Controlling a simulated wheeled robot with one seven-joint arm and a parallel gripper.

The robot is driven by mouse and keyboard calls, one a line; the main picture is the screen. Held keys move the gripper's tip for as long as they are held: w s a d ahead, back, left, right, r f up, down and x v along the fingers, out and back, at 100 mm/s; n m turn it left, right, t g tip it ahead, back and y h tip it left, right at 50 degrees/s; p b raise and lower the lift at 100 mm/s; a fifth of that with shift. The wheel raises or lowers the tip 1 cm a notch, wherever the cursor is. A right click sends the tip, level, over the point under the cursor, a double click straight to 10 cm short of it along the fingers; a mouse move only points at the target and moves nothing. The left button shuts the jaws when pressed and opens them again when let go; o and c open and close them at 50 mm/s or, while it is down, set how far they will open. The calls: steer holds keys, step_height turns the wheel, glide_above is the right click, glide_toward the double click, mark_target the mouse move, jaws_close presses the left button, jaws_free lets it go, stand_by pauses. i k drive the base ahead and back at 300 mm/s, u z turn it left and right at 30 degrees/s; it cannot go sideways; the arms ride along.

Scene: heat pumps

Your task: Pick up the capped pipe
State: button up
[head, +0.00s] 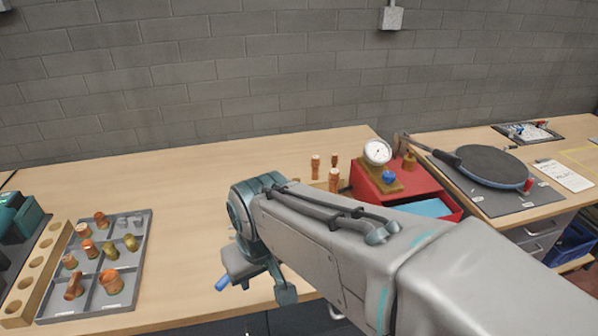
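Several short upright copper pipes stand on the wooden bench just left of the red box, beyond my arm: one on the left (315,166), one at the back (334,161) and one in front (334,180). They are small, and I cannot tell for sure which is the capped pipe. My gripper (254,285) is at the end of my arm, above the front of the bench, nearer than these pipes and to their left. It is apart from them. My arm hides much of it, and I cannot make out whether its fingers are open or shut.
A grey divided tray (138,262) of copper and brass fittings lies at left, beside a wooden block with holes (38,270). A red box (372,192) with a gauge (377,152) stands right of the pipes. The bench between tray and pipes is clear.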

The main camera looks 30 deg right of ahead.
mark_target(334, 178)
steer(key=z, duration=0.95)
